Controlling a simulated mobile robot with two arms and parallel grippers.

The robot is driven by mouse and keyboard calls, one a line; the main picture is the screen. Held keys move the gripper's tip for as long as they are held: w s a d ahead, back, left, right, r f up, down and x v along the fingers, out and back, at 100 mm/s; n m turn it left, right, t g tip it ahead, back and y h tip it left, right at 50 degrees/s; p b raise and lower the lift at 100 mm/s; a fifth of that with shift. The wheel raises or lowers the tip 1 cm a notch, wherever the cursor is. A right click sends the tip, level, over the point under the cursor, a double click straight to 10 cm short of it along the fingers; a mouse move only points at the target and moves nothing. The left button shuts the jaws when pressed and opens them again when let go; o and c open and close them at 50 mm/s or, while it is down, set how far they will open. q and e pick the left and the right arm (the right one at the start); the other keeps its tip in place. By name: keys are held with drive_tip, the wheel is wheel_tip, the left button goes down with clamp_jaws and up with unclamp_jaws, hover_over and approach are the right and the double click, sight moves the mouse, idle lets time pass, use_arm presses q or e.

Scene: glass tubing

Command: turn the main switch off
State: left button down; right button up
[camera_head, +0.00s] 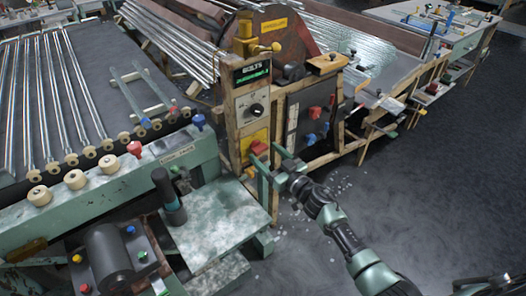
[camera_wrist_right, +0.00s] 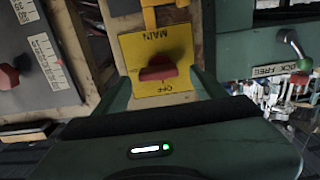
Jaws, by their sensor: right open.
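The main switch is a red handle (camera_wrist_right: 157,70) on a yellow plate (camera_wrist_right: 178,45). In the right wrist view the plate's lettering reads MAIN and OFF, upside down, and the handle lies roughly crosswise. In the head view the red handle (camera_head: 258,147) sits low on the wooden control post. My right gripper (camera_head: 266,163) is open in front of the plate, coming from the lower right. In the right wrist view its green fingers (camera_wrist_right: 160,92) stand on either side of the handle, with gaps; I cannot tell the exact depth. My left gripper is not in view.
Above the switch are a black dial (camera_head: 256,110) and a green-lit display (camera_head: 252,72). Beside it is a dark panel (camera_head: 312,115) with red and blue knobs. A green bench (camera_head: 215,225) stands to the left. The floor (camera_head: 430,190) at right is mostly clear.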

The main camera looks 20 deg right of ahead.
drive_tip(key=shift+x, duration=0.85)
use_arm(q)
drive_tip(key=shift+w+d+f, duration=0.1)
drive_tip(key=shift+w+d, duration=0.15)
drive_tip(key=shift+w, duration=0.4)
use_arm(e)
drive_tip(key=shift+w, duration=0.1)
drive_tip(key=c, duration=1.4)
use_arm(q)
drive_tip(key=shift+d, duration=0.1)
use_arm(e)
drive_tip(key=shift+o, duration=0.2)
